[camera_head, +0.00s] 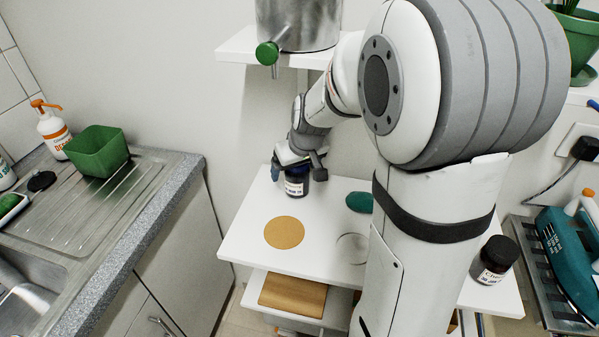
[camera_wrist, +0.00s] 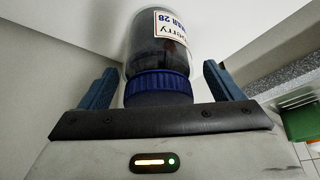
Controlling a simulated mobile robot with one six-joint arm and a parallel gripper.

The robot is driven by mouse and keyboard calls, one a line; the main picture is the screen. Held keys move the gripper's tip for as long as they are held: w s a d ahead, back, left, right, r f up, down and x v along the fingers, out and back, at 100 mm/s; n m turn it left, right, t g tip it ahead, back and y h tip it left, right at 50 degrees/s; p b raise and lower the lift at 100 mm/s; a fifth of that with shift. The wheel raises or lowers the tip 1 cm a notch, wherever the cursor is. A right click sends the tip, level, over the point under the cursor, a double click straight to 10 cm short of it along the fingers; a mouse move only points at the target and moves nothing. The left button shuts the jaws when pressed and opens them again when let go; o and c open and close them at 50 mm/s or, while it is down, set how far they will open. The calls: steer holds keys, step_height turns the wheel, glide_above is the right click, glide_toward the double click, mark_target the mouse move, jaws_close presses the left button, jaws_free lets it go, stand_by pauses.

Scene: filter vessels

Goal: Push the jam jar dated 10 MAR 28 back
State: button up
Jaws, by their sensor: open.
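A jar with a blue lid (camera_wrist: 158,88) and dark contents stands on the white shelf top in the head view (camera_head: 294,187). In the wrist view it appears upside down; its label reads "...erry" and "MAR 28", and the day is not clear. My gripper (camera_head: 298,168) is at this jar, open, with one blue finger on each side of the lid in the wrist view (camera_wrist: 160,70). Gaps show between fingers and lid. A second dark-lidded jar (camera_head: 494,260) stands at the right end of the shelf top; its label is too small to read.
A cork disc (camera_head: 284,233), a green pad (camera_head: 359,202) and a clear round item (camera_head: 352,248) lie on the shelf top (camera_head: 245,240). A metal vessel with a green tap (camera_head: 268,54) stands on a shelf above. My arm hides part of the surface.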

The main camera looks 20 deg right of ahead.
steer(key=shift+s+r, duration=0.15)
steer(key=shift+r, duration=0.35)
steer(key=shift+s+d+r, duration=0.2)
steer(key=shift+s+r, duration=0.65)
steer(key=shift+s, duration=0.1)
steer(key=s+d+b, duration=0.2)
steer(key=s, duration=0.8)
steer(key=shift+s, duration=0.4)
steer(key=shift+a, duration=0.1)
